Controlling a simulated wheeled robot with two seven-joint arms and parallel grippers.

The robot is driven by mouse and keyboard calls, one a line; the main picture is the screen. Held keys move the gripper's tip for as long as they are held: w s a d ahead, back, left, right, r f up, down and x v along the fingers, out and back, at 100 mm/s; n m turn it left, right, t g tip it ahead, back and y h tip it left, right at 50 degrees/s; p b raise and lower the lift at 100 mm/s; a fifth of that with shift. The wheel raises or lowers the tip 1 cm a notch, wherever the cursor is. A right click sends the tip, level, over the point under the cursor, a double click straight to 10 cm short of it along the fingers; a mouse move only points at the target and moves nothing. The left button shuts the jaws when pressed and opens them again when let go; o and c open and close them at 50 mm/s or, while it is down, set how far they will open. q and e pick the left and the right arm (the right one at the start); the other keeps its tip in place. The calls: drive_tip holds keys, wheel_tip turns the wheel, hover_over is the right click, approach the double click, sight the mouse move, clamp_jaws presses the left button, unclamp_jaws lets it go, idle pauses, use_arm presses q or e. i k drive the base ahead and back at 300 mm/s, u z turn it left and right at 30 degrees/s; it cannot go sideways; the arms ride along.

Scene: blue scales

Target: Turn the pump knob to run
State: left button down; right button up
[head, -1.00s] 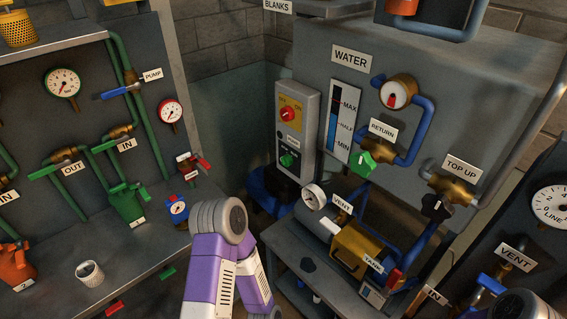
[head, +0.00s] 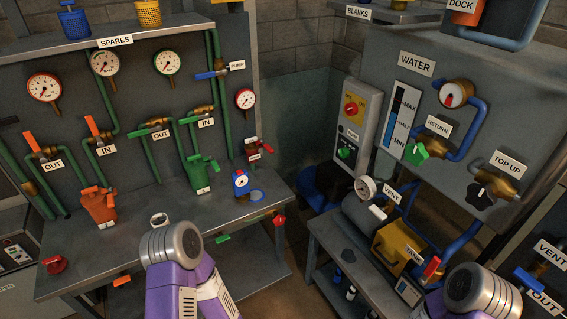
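The grey pump control box (head: 369,92) is on the wall right of the picture's middle, below the blanks shelf. It has a red knob (head: 352,108) on a yellow plate at the top and a green knob (head: 346,152) lower down. A small label sits between them, too small to read now. Which way the green knob points is too small to tell. My two purple arms show at the bottom, the left at left of middle and the right at the lower right corner. Neither gripper shows, and both arms are well apart from the box.
A low table (head: 326,232) with a tank and yellow box (head: 396,246) stands below the water panel (head: 480,110). Floor shows between bench and table.

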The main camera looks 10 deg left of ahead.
sight(344, 152)
drive_tip(key=u, duration=0.75)
drive_tip(key=i, duration=0.75)
drive_tip(key=z, duration=0.65)
